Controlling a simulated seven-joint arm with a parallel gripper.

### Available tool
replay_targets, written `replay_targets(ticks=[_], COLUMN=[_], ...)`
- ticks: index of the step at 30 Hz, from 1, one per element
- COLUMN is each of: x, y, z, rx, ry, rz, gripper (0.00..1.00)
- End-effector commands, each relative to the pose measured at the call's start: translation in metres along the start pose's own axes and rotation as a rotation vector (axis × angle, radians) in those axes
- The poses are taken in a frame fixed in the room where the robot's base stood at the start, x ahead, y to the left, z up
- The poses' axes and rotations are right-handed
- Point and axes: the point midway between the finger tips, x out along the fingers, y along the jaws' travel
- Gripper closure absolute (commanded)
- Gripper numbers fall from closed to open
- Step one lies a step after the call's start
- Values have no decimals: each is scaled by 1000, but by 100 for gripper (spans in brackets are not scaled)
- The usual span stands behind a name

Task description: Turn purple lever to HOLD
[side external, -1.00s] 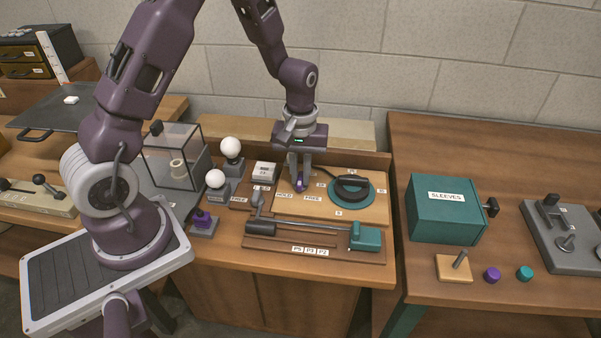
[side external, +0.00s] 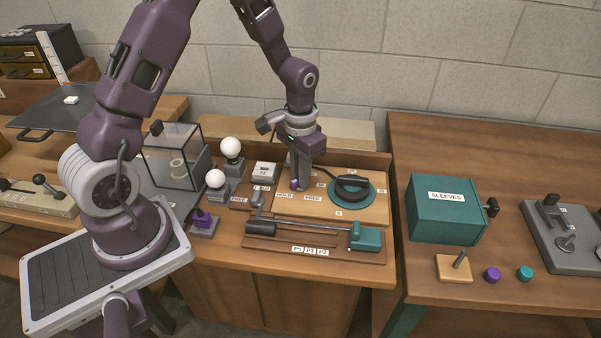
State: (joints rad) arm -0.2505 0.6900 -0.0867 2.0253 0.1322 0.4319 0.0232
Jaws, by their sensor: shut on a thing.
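The purple lever (side external: 296,184) stands on the wooden board, just behind the HOLD label (side external: 284,196) and the FREE label (side external: 313,198). Its purple tip shows at the lower end of my gripper (side external: 299,181). My gripper points down and is shut on the lever. The fingers cover most of the lever, so I cannot tell exactly which label it points at.
A black handle on a round teal dial (side external: 365,201) sits close to the right of my gripper. A grey lever (side external: 257,201) stands to the left. In front lies a rod with a teal block (side external: 365,237). White bulbs (side external: 215,179) stand further left.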

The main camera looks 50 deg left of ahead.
Motion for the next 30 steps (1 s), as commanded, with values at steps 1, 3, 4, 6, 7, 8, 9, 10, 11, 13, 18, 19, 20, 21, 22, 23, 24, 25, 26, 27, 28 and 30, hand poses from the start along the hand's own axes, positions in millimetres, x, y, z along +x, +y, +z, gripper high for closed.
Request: replay_targets(ticks=[1, 3, 4, 6, 7, 8, 9, 10, 11, 13, 18, 19, 20, 21, 22, 23, 24, 25, 26, 27, 28, 30], x=[-1, -1, -1, -1, -1, -1, -1, -1, -1, -1, -1, -1, -1, -1, -1, -1, -1, -1, 0, 0, 0, 0], y=[0, 0, 0, 0, 0, 0, 0, 0, 0, 0, 0, 0, 0, 0, 0, 0, 0, 0, 0, 0, 0, 0], z=[-1, -1, -1, -1, -1, -1, -1, -1, -1, -1, -1, -1, -1, -1, -1, -1, -1, -1, -1, -1, -1, 0], rx=[14, 30, 35, 45, 48, 51, 54, 55, 56, 57, 58, 58, 57, 57, 57, 57, 57, 57, 57, 56, 56, 56], ry=[3, 3, 3, 3, 3, 3, 4, 4, 4, 4, 4, 4, 4, 4, 4, 3, 3, 3, 2, 2, 2, 2], rz=[0, -1, -1, -1, -1, -1, -1, -1, -1, -1, -1, -1, -1, -1, -1, -1, -1, -1, -1, -1, 0, 0], gripper=[100, 100, 100, 100, 100, 100, 100, 100, 100, 100, 100, 100, 100, 82, 77, 71, 65, 65, 65, 65, 65, 65])
